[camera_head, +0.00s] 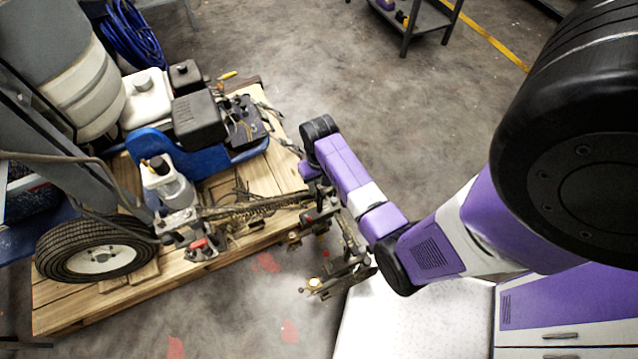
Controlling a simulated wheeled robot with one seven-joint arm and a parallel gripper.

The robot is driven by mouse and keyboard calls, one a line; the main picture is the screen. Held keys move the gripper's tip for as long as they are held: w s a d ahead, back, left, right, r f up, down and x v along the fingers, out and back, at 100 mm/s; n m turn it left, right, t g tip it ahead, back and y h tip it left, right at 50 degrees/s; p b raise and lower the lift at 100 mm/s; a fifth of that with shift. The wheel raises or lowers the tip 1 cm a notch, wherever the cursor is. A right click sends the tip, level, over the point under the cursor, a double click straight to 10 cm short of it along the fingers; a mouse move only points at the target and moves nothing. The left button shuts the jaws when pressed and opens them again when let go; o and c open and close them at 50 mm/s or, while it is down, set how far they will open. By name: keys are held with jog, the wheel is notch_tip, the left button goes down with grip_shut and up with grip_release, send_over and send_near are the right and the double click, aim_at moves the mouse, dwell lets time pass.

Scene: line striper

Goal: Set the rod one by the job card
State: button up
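The line striper, with a blue engine bed (215,150) and a black tyre (97,249), stands on a wooden pallet (75,309). A dark metal linkage with rods (255,208) runs from beside the wheel towards the right. An outer bracket assembly (335,275) with a brass-coloured knob reaches past the pallet edge. My arm comes in from the right and bends down beside the linkage. My gripper (314,182) is at the right end of the rods, partly hidden by my wrist. I cannot tell its finger gap or any contact. I cannot pick out rod one or a readable job card.
A red-handled part (198,244) and a clear bottle (168,182) sit near the wheel. Blue hose (132,38) hangs at the back. A low grey shelf cart (425,20) stands far off. The concrete floor (400,110) behind my arm is clear.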

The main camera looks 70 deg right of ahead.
jog(key=shift+f, duration=0.1)
grip_shut()
dwell(1.4)
